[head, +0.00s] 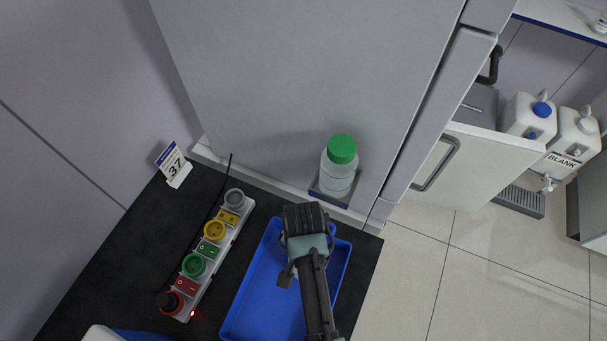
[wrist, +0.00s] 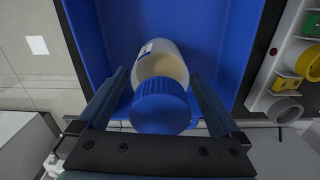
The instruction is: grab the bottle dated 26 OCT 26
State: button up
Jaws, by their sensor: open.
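A bottle with a blue cap (wrist: 160,106) and a pale, cream-filled body (wrist: 165,66) is in the blue tray (wrist: 222,22), seen from above. A small label edge shows on its side, but no date can be read. My gripper (wrist: 157,82) is open, with one finger on each side of the bottle; I cannot tell whether they touch it. In the head view my gripper (head: 305,245) is over the tray (head: 252,300) and hides this bottle. A clear bottle with a green cap (head: 342,150) stands behind the tray on a small dark holder; no date shows on it.
A strip of coloured sockets and switches (head: 208,252) lies left of the tray on the black bench (head: 140,235). A sign reading 37 (head: 174,166) stands at the back left. A tall grey cabinet (head: 300,70) rises behind. White canisters (head: 528,117) stand at the right.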

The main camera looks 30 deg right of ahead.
jog(key=shift+f, duration=0.4)
jog(key=shift+r, duration=0.1)
grip_shut()
jog(key=shift+w+r, duration=0.1)
